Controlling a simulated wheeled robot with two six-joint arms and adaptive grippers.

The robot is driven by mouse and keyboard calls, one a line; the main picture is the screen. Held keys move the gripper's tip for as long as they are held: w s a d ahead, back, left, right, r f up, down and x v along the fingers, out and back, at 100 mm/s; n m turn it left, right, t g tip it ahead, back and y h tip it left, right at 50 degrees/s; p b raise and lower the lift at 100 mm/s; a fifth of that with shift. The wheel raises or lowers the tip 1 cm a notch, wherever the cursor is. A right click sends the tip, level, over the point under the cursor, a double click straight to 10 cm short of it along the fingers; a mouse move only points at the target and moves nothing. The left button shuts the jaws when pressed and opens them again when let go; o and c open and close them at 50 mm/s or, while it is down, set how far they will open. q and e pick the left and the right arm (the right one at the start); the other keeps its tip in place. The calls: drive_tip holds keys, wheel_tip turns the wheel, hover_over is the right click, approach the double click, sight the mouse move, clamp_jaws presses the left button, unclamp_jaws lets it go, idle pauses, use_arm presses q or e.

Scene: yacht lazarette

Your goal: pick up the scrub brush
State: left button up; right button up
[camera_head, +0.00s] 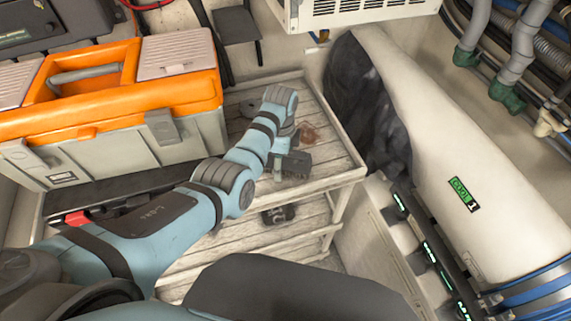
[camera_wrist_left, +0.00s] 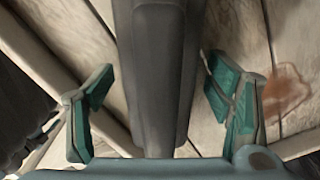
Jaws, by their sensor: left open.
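My left gripper (camera_head: 288,150) is low over the top shelf of a slatted rack. In the left wrist view my left gripper (camera_wrist_left: 160,105) has its two teal fingers spread apart. A long dark grey piece (camera_wrist_left: 158,60), which looks like the scrub brush, lies between them, wide at the top and narrower toward the palm. Gaps show on both sides of it. In the head view a dark grey block (camera_head: 295,166) shows at the gripper's tip, partly hidden by it; I take it for the same brush. My right gripper is out of view.
The rack's top shelf (camera_head: 335,168) has a raised rim and a rusty stain. An orange and grey toolbox (camera_head: 110,95) stands left of the arm. A dark object (camera_head: 278,214) lies on a lower shelf. A large white cylinder (camera_head: 460,150) is at right.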

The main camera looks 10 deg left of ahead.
use_arm(q)
drive_tip(key=shift+r, duration=0.2)
drive_tip(key=c, duration=0.5)
drive_tip(key=shift+w, duration=0.1)
drive_tip(key=c, duration=0.9)
drive_tip(key=shift+o, duration=0.2)
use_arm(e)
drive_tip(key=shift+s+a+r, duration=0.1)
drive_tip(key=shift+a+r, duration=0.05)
